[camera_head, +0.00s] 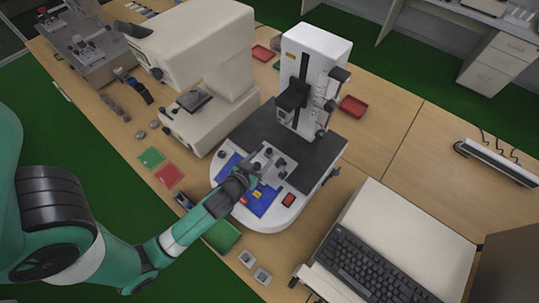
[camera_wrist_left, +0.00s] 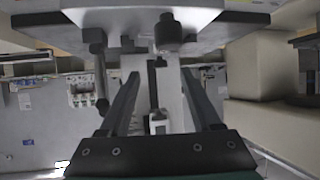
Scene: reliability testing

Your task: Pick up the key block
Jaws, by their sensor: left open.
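My left gripper (camera_head: 258,174) reaches in over the front of the white testing machine (camera_head: 318,48), close to the grey metal fixture (camera_head: 284,167) on its dark bed. In the left wrist view its two dark fingers (camera_wrist_left: 161,78) are spread apart. A pale upright part with a small light block (camera_wrist_left: 158,122) shows between the fingers, with no clear contact. I cannot tell for sure whether this is the key block. In the head view the wrist and fingers hide part of the fixture and the blue panel (camera_head: 268,202). My right gripper is not in view.
A large cream machine (camera_head: 205,45) stands left of the tester. Green (camera_head: 151,158) and red (camera_head: 168,176) cards lie in front of it. A keyboard (camera_head: 365,265) is at the lower right. Red trays (camera_head: 352,106) sit behind. The table at the right is mostly clear.

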